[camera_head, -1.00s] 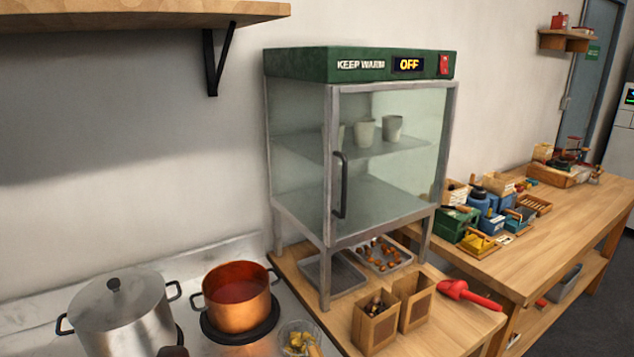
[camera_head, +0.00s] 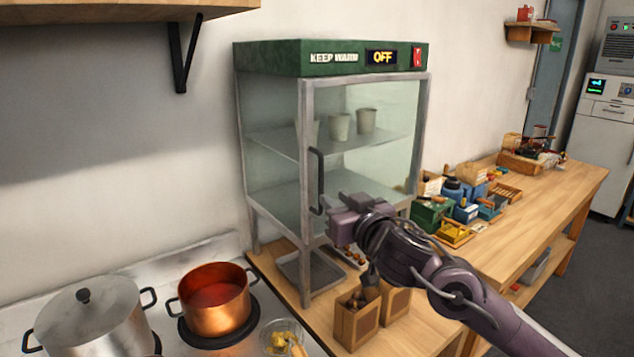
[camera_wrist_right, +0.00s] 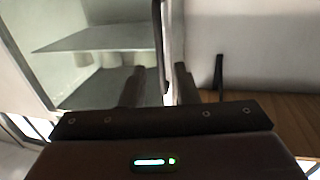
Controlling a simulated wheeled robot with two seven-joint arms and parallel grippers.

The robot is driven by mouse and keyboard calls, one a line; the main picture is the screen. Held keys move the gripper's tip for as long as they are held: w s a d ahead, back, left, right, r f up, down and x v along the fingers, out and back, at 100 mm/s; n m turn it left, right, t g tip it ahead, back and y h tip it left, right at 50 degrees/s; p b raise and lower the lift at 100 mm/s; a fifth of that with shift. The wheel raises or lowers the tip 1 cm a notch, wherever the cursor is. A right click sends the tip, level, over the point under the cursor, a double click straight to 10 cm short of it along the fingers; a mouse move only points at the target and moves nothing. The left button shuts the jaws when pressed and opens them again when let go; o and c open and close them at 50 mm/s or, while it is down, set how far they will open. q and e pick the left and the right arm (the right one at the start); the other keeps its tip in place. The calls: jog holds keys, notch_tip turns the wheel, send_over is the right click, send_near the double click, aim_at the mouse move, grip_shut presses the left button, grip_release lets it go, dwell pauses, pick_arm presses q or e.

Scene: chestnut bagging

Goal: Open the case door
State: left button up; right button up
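The keep-warm case (camera_head: 270,60) has a green top reading "KEEP WARM" and "OFF". Its glass door (camera_head: 365,180) is shut, with a dark vertical handle (camera_head: 317,180) on its left side. My right gripper (camera_head: 338,210) is in front of the door, just right of the handle's lower part. In the right wrist view its two fingers (camera_wrist_right: 158,85) are apart with nothing clamped, and the dark handle (camera_wrist_right: 160,40) shows in line with the gap between them. Whether the fingertips reach around the handle, I cannot tell. My left gripper is not in view.
A steel pot (camera_head: 95,320) and a copper pot (camera_head: 215,300) stand on the stove at lower left. Wooden boxes (camera_head: 355,325) stand below the case, near my right forearm. Pale cups (camera_head: 340,127) sit on the shelf inside. A side table (camera_head: 540,215) holds several goods at right.

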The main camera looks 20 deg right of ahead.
aim_at(322, 183)
jog(key=w, duration=0.2)
jog(key=w+p, duration=0.1)
jog(key=w, duration=0.2)
jog(key=w+a+r+p, duration=0.1)
jog(key=w, duration=0.1)
jog(key=shift+w, duration=0.4)
jog(key=shift+f, duration=0.1)
jog(key=shift+c, duration=0.4)
grip_shut()
